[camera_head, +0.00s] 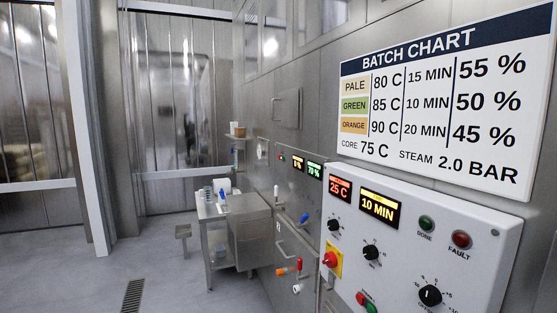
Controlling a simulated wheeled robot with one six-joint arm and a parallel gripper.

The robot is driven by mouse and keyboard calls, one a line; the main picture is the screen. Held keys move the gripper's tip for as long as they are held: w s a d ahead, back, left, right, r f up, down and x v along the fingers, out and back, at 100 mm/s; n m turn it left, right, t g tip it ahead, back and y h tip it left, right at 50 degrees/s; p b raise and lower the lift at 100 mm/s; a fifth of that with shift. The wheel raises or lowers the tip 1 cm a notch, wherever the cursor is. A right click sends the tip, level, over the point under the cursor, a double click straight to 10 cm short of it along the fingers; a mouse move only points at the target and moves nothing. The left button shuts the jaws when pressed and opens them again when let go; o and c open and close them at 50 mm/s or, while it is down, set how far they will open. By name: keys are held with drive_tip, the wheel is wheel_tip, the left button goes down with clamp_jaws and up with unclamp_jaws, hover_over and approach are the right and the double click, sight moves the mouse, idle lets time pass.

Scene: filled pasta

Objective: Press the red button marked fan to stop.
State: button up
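A light grey control panel (480,269) is mounted on the steel wall at the right. At its lower edge a small red button (361,298) sits beside a green one (370,308); the picture's bottom edge cuts in close below them, and I cannot read a fan marking there. A red round lamp (461,239) marked FAULT and a green one (426,223) are higher on the panel. A red knob on a yellow plate (332,259) is at the panel's left. My gripper is not in view.
Black dials (371,252) and lit displays reading 25 C (340,188) and 10 MIN (379,208) share the panel. Coloured valve handles (288,270) stick out left of it. A steel table (237,226) stands beyond. The floor (170,265) at left is open, with a drain grate (132,296).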

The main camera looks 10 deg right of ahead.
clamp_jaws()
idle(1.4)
